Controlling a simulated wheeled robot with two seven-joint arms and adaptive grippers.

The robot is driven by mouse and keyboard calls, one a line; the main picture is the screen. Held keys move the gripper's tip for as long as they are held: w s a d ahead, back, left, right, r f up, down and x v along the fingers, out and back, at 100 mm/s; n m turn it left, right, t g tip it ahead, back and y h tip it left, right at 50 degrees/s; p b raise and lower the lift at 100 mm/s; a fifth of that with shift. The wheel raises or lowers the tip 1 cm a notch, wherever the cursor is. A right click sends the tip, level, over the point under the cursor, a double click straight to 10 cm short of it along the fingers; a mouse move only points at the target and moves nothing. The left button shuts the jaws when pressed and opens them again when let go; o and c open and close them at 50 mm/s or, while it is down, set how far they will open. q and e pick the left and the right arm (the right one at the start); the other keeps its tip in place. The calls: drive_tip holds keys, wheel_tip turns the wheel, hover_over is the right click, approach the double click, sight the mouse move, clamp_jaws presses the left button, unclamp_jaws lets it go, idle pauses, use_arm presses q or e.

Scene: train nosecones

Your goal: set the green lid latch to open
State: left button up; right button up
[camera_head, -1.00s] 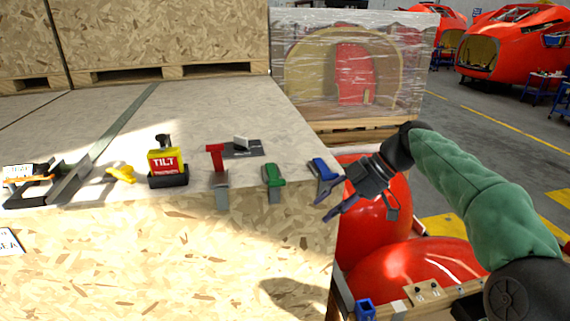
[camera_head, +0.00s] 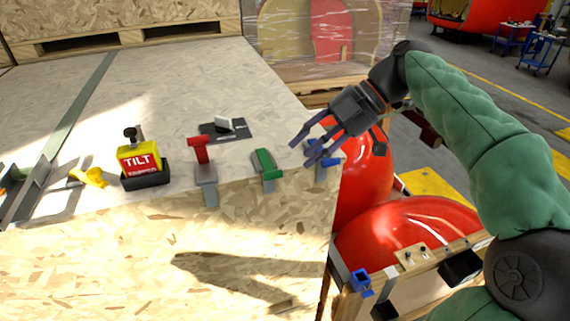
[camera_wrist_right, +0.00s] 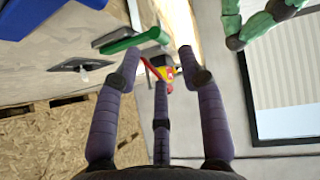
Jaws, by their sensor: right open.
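The green lid latch (camera_head: 267,166) sits at the front edge of the wooden crate top, between the red latch (camera_head: 201,152) and the blue latch (camera_head: 322,157). Its green handle lies low against its grey base. My right gripper (camera_head: 305,148) is open and empty, above and to the right of the green latch, overlapping the blue latch in the head view. In the right wrist view the green latch (camera_wrist_right: 134,41) shows ahead, left of the middle, beyond the spread fingers (camera_wrist_right: 160,75). My left gripper is in neither current view.
A black plate with a white lever (camera_head: 224,128) lies behind the latches. Red nosecones (camera_head: 415,240) are right of the crate.

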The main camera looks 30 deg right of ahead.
sight(281, 170)
drive_tip(key=x, duration=0.6)
drive_tip(key=shift+w+a+f, duration=0.2)
drive_tip(key=shift+w, duration=0.05)
